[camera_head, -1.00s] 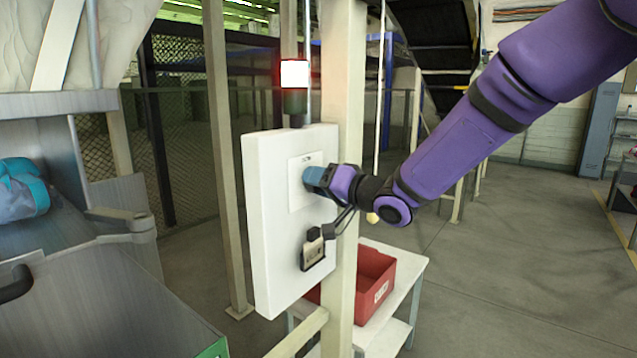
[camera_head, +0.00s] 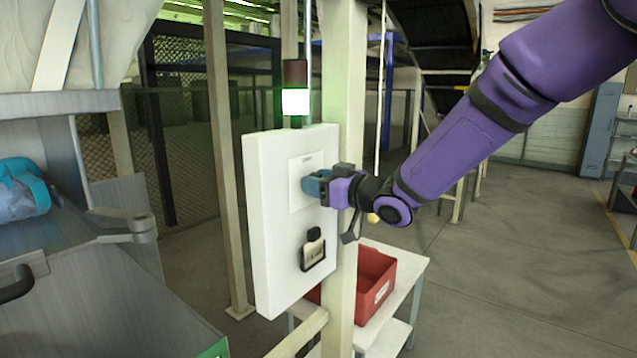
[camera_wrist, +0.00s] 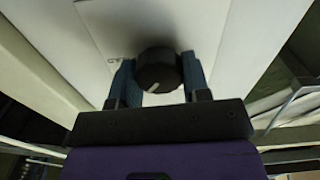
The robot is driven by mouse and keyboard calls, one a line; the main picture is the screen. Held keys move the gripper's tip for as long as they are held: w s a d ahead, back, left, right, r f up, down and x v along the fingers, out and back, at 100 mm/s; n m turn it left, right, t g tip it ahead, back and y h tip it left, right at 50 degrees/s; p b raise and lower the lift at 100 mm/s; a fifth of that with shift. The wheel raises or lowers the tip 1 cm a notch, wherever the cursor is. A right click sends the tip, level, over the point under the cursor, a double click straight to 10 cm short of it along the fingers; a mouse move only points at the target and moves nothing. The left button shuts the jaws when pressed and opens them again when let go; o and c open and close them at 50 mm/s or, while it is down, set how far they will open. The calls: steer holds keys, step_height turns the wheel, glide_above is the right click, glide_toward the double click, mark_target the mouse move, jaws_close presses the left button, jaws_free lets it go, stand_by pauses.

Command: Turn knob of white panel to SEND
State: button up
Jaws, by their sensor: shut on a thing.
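The white panel (camera_head: 268,222) is mounted on a pale post, with a lighter square plate (camera_head: 300,200) on its front. The knob (camera_wrist: 157,70) is round and black with a pale pointer line, seen in the wrist view. The line points toward the lower left of that picture. My gripper (camera_head: 312,185) is at the plate; in the wrist view its two blue fingers (camera_wrist: 156,84) are on either side of the knob, shut on it. In the head view the fingers hide the knob. The plate's lettering is too small or hidden to read.
A signal lamp (camera_head: 295,101) above the panel glows green. A dark latch-like fitting (camera_head: 313,250) sits low on the panel. A red bin (camera_head: 372,285) stands on a white table below right. A metal chute (camera_head: 80,280) with a blue bag (camera_head: 22,190) is at left.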

steer(key=n, duration=0.4)
steer(key=shift+s+n, duration=0.1)
steer(key=shift+n, duration=0.2)
steer(key=shift+f+n, duration=0.1)
steer(key=shift+n, duration=1.8)
steer(key=o, duration=0.9)
steer(key=shift+o, duration=0.2)
steer(key=v, duration=1)
steer(key=shift+s+d, duration=0.25)
steer(key=shift+s, duration=0.05)
steer(key=shift+d, duration=0.1)
